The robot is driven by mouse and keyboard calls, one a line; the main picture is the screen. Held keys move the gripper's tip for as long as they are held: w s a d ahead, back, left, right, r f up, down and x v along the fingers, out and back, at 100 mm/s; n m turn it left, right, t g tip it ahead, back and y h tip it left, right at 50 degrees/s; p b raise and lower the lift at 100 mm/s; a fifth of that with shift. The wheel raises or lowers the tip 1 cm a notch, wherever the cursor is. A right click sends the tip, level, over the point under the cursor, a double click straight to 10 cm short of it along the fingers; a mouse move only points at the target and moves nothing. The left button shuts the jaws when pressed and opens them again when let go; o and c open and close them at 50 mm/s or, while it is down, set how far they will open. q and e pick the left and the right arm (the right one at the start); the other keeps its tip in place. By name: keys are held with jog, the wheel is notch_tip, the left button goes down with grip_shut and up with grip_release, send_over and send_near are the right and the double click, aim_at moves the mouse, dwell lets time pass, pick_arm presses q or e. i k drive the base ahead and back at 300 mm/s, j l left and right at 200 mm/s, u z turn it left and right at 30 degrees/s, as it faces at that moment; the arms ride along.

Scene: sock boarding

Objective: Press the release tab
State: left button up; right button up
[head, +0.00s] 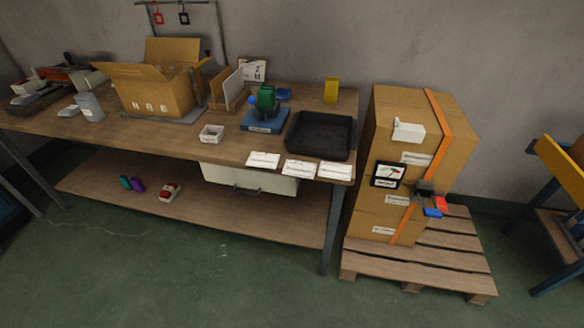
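I cannot pick out a release tab with certainty. A small dark fitting (426,189) sits at the orange strap (440,150) on the stacked cartons, at the right. A red piece (440,203) and a blue piece (432,212) show beside it. Either could be a tab, but they are too small to tell. The strap runs over the top carton (393,115) and down the front of the stack. Neither of my grippers is in view.
The cartons stand on a wooden pallet (430,268). Left of it, a workbench (150,134) holds an open carton (160,95), a black tray (318,136), a blue-based device (265,120) and white cards (263,160). A blue-and-yellow frame (562,165) stands at far right. Front floor is clear.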

aim_at(440, 202)
jog(key=z, duration=1.3)
